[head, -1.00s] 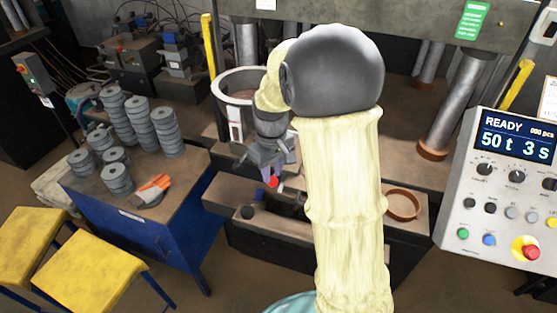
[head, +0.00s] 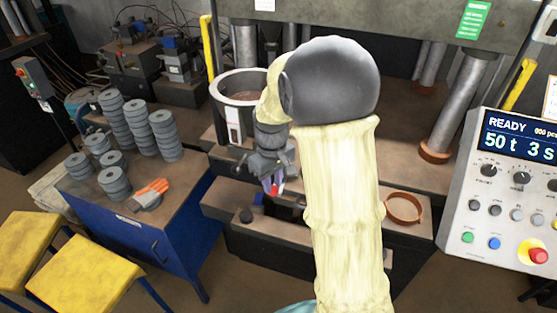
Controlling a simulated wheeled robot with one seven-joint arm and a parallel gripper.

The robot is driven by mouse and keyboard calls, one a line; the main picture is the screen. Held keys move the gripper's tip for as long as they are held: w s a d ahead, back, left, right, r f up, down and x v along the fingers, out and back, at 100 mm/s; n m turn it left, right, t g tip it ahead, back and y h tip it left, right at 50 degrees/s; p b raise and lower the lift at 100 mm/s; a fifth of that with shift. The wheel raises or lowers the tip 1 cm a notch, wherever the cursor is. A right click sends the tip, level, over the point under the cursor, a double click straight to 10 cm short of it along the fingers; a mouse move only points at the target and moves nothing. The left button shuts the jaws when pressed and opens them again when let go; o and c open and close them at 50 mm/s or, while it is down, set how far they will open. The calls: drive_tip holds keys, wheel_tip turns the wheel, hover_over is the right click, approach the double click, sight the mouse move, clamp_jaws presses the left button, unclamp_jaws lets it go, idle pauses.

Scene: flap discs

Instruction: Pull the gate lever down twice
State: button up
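A small red knob (head: 275,189), seemingly the gate lever's end, shows at the fingertips of my gripper (head: 271,184). The gripper points down in front of the press bed, just right of and below the round grey pot (head: 232,97) with a white label. The fingers overlap the red knob in this view. I cannot tell whether they are closed on it. My own arm hides the area to the right of the gripper and most of the lever's shaft.
A blue bench (head: 138,235) with stacked grey discs (head: 164,130) and an orange-grey glove (head: 150,194) stands at left. Yellow stools (head: 85,270) are in front of it. A brown ring (head: 404,208) lies right of my arm. A control panel (head: 510,195) reads READY.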

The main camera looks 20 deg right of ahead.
wheel_tip(320, 180, up, 10)
drive_tip(key=p, duration=0.8)
idle(0.4)
idle(0.7)
drive_tip(key=s+f+m+t, duration=0.1)
drive_tip(key=s+m+t, duration=0.3)
drive_tip(key=s, duration=1)
wheel_tip(320, 180, down, 10)
drive_tip(key=g+b, duration=0.1)
drive_tip(key=b, duration=0.8)
drive_tip(key=shift+s+m, duration=0.25)
drive_tip(key=shift+m, duration=0.15)
drive_tip(key=shift+a+r, duration=0.1)
